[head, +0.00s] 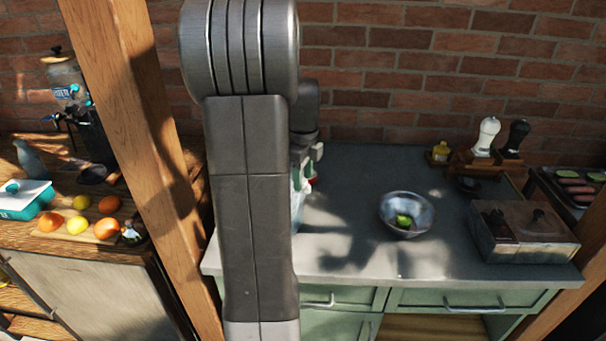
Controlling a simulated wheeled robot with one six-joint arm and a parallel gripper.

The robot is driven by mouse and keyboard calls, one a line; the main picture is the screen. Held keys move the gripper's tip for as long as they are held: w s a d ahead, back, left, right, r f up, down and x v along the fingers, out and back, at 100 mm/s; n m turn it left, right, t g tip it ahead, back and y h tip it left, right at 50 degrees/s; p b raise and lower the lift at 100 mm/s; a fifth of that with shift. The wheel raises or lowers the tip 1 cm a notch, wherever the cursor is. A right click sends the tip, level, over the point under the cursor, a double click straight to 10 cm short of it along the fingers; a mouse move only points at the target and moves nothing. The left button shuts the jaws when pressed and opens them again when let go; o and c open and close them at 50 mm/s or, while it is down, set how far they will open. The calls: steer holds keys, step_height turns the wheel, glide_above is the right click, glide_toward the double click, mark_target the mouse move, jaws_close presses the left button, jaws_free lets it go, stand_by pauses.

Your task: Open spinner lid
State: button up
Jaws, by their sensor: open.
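My gripper (312,158) shows only in part at the right edge of my arm, above the grey counter. It is open. A pale, greenish-white object with a small red part, which may be the spinner (298,196), stands on the counter just below the gripper. My arm hides most of it, so I cannot tell how its lid stands or whether the gripper touches it.
A metal bowl (406,215) with something green stands mid-counter on the grey countertop (345,262). A lidded box (523,233) and white and black mills (487,136) are at the right. A wooden post (135,130) rises left of my arm.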

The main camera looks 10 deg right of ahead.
steer(key=shift+c, duration=0.2)
jaws_close()
steer(key=shift+a+r, duration=0.15)
steer(key=shift+r, duration=0.35)
steer(key=w+a+r+g+h+p, duration=0.1)
steer(key=a+r+h, duration=0.3)
steer(key=r, duration=0.4)
steer(key=shift+w+a+g+h+p, duration=0.3)
steer(key=shift+h+p, duration=0.25)
steer(key=shift+h, duration=0.35)
